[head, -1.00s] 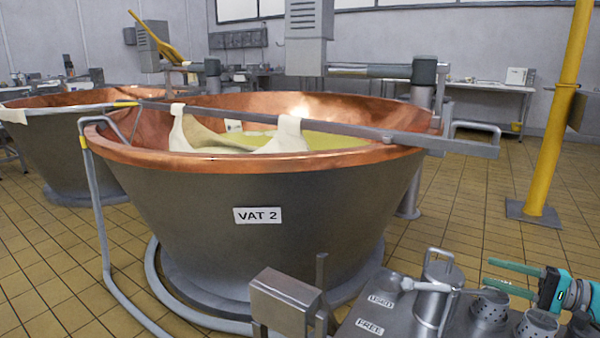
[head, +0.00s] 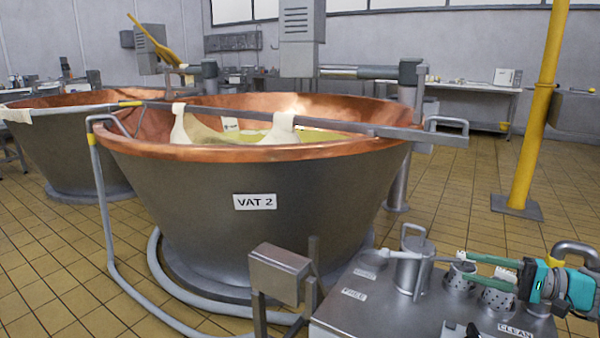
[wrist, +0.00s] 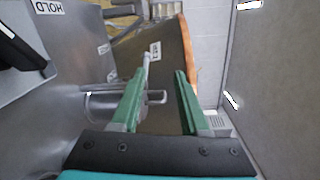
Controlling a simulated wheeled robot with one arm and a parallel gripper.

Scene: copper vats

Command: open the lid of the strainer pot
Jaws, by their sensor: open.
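The strainer pot appears to be the lidded grey metal cylinder (head: 410,272) on the steel bench. A thin pale bar (head: 400,256) crosses the pot's upper part. My gripper (head: 466,264) is right of the pot, its green fingers pointing left toward it, apart and empty. In the wrist view, the open fingers (wrist: 163,72) frame a gap, with a grey rounded metal part and handle (wrist: 100,103) beyond the left finger. I cannot tell whether anything touches.
Perforated metal cups (head: 456,280) stand below my fingers. The steel bench (head: 375,318) carries several labels, and a grey box (head: 279,272) stands at its left. The large copper-rimmed vat (head: 215,205) is behind. A yellow post (head: 536,130) rises from open tiled floor at right.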

